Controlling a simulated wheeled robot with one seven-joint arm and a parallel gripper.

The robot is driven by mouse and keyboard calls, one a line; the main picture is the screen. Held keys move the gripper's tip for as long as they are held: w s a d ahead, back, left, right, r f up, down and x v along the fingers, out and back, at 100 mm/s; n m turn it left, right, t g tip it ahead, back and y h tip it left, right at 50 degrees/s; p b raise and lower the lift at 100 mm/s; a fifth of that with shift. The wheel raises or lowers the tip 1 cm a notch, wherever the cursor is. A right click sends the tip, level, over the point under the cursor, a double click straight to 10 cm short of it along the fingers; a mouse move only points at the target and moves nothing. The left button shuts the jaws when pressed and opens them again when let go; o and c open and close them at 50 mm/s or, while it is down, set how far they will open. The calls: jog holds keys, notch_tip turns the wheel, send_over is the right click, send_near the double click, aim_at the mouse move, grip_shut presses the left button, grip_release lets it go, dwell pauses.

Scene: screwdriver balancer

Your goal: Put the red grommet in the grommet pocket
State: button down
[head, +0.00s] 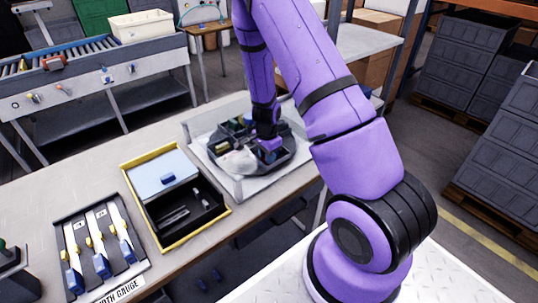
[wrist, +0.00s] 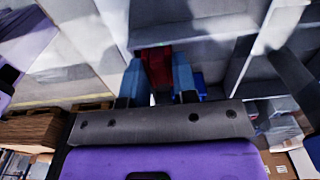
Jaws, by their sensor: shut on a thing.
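My gripper (wrist: 157,82) shows in the wrist view with its two blue fingers close together on a red piece, the red grommet (wrist: 158,62). The grommet sits between the fingertips; its lower part is dark and partly hidden. In the head view my gripper (head: 268,146) points down over a dark, rounded holder with compartments (head: 283,163), and the grommet cannot be made out there. The wrist view shows large grey walls close ahead of the fingers. I cannot tell which compartment is the grommet pocket, or whether the grommet touches anything.
The holder stands in a pale tray (head: 227,184) on the workbench. A whitish lump (head: 238,162) lies at the holder's left. Left of it are a yellow-rimmed black box (head: 199,229) and a gauge tray (head: 137,261). Bare bench (head: 37,203) shows farther left.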

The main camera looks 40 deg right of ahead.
jog(key=shift+f, duration=0.1)
jog(key=c, duration=0.9)
grip_release()
notch_tip(320, 180, up, 12)
jog(key=r, duration=0.1)
jog(key=s+a+r+n+t+y, duration=0.1)
jog(key=s+a+r+n, duration=0.35)
jog(key=r, duration=0.55)
jog(key=s+a+r+n+t+y, duration=0.1)
jog(key=s+a+r+n, duration=0.3)
jog(key=r, duration=0.5)
jog(key=s+a+r+n+t+h, duration=0.1)
jog(key=s+r+n, duration=0.3)
jog(key=s, duration=0.4)
jog(key=s+a+r+n+t, duration=0.2)
jog(key=s+a+r+n, duration=0.1)
jog(key=s+r+n, duration=0.2)
jog(key=s+r, duration=0.2)
jog(key=s, duration=0.1)
jog(key=shift+s+a+r+h, duration=0.2)
jog(key=shift+s+a+h, duration=0.1)
jog(key=shift+h, duration=0.1)
